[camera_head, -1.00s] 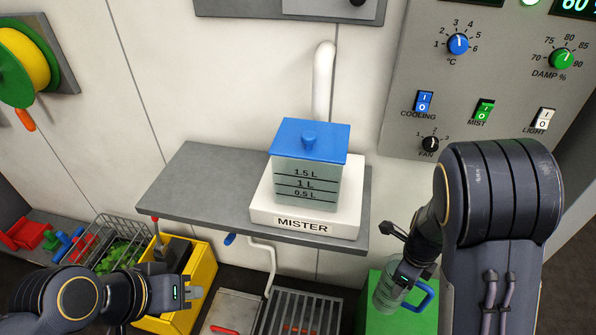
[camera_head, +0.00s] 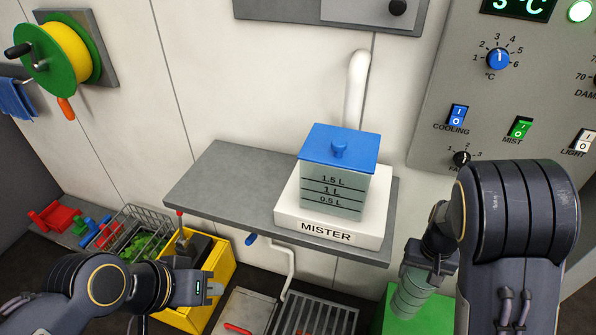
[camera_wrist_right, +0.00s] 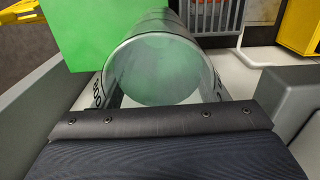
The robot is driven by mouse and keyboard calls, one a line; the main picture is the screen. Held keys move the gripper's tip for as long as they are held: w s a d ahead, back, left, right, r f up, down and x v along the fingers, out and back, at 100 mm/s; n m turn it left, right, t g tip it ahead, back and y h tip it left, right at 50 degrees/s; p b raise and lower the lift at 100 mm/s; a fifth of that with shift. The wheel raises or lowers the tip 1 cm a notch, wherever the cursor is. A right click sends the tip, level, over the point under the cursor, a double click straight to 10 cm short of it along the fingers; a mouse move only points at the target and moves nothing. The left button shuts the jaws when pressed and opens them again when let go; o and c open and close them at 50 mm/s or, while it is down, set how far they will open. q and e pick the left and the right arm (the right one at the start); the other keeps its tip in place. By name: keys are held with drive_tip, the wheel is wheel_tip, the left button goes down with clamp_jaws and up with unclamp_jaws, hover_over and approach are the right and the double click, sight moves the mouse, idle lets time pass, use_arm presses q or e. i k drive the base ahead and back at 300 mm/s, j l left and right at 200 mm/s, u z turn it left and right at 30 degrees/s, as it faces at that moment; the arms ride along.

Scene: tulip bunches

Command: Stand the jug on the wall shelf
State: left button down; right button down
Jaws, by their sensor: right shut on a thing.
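The clear jug (camera_head: 411,291) is held in my right gripper (camera_head: 428,262), low at the right of the head view, in front of a green block. The right wrist view looks at its see-through round body (camera_wrist_right: 165,72), with part of dark markings at the sides. Its blue handle is hidden now. The grey wall shelf (camera_head: 215,187) is left of the jug and carries the mister on its right half; its left half is bare. My left gripper (camera_head: 205,288) is low at the left, near a yellow bin; its finger gap is unclear.
The mister's white base (camera_head: 330,232) bears a blue-lidded tank (camera_head: 335,180). A white pipe (camera_head: 355,90) rises behind it. A control panel (camera_head: 430,130) is on the right wall. Below are a yellow bin (camera_head: 222,265), wire basket (camera_head: 140,225) and green block (camera_head: 440,318).

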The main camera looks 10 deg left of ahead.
sight(228, 184)
drive_tip(key=j+z, duration=0.1)
drive_tip(key=z, duration=0.25)
drive_tip(key=k+j+z, duration=0.1)
drive_tip(key=z, duration=0.25)
drive_tip(key=k+z, duration=0.1)
drive_tip(key=z, duration=0.25)
drive_tip(key=k+j+z, duration=0.35)
drive_tip(key=k+u, duration=0.1)
drive_tip(key=u, duration=0.3)
drive_tip(key=k+u, duration=0.15)
drive_tip(key=u, duration=0.3)
drive_tip(key=k+j+u, duration=0.1)
drive_tip(key=u, duration=0.3)
